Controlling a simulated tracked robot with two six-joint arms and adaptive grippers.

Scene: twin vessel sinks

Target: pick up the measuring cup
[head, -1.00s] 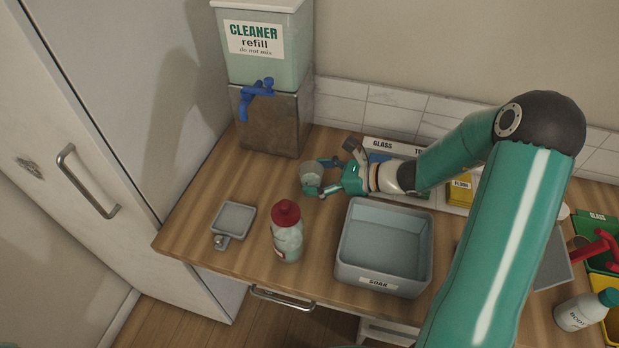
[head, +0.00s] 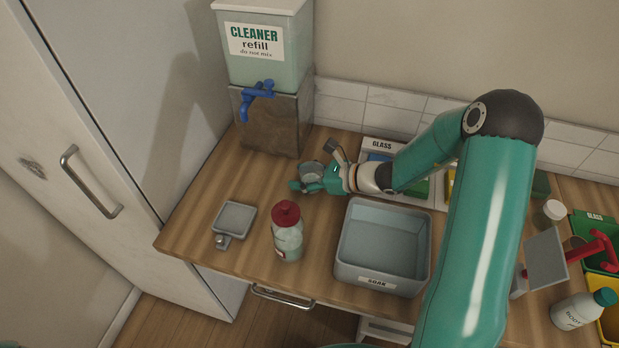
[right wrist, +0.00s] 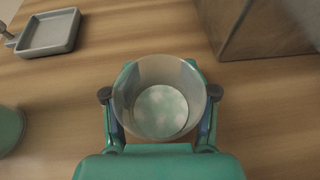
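The measuring cup (head: 312,172) is a small grey, see-through cup on the wooden counter, in front of the metal dispenser stand. In the right wrist view the cup (right wrist: 160,97) is seen from above, with a round pale bottom. My right gripper (head: 316,180) reaches it from the right, low over the counter. Its fingers lie on both sides of the cup, close to the wall. Whether they press on it I cannot tell. The cup looks upright and level with the counter. My left gripper is not in view.
A red-capped bottle (head: 287,232) and a small grey dish (head: 234,219) stand at the counter's front left. A grey soak basin (head: 385,278) is right of the bottle. The cleaner dispenser (head: 262,60) stands behind the cup. Bare counter lies left of the cup.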

